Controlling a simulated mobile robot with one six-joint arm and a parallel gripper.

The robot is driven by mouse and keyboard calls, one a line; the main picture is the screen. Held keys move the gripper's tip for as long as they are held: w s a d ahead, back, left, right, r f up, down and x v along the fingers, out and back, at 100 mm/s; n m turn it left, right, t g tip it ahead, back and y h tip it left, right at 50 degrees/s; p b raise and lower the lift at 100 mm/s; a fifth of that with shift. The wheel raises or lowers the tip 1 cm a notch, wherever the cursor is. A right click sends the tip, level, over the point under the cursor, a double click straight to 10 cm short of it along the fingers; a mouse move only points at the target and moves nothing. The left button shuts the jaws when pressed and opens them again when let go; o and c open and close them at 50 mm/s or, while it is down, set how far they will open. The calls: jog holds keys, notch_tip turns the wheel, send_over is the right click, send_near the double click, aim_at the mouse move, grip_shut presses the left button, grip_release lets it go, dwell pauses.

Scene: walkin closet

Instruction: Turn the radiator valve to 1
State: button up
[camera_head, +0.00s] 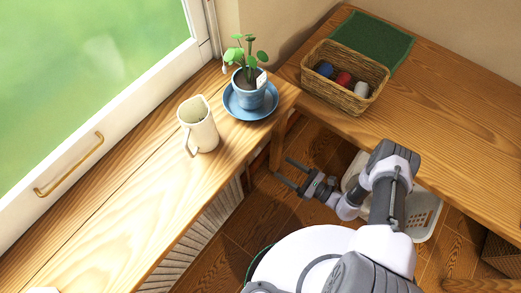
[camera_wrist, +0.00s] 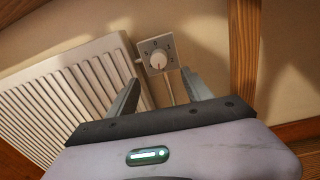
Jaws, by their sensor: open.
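In the head view my gripper (camera_head: 286,170) is low beside the wooden sill, and the valve is hidden there. The radiator's ribs (camera_head: 205,235) show under the sill edge.
A wooden post (camera_wrist: 244,50) stands right of the valve. On the sill (camera_head: 110,225) are a white pitcher (camera_head: 203,133) and a potted plant (camera_head: 250,90) on a blue saucer. A wicker basket (camera_head: 318,97) sits on the wooden desk (camera_head: 450,120); a white crate (camera_head: 432,222) is below.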

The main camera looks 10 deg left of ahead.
aim_at(258, 153)
jog(key=b+x, duration=0.2)
jog(key=x, duration=1)
jog(key=shift+a+b, duration=0.3)
grip_shut()
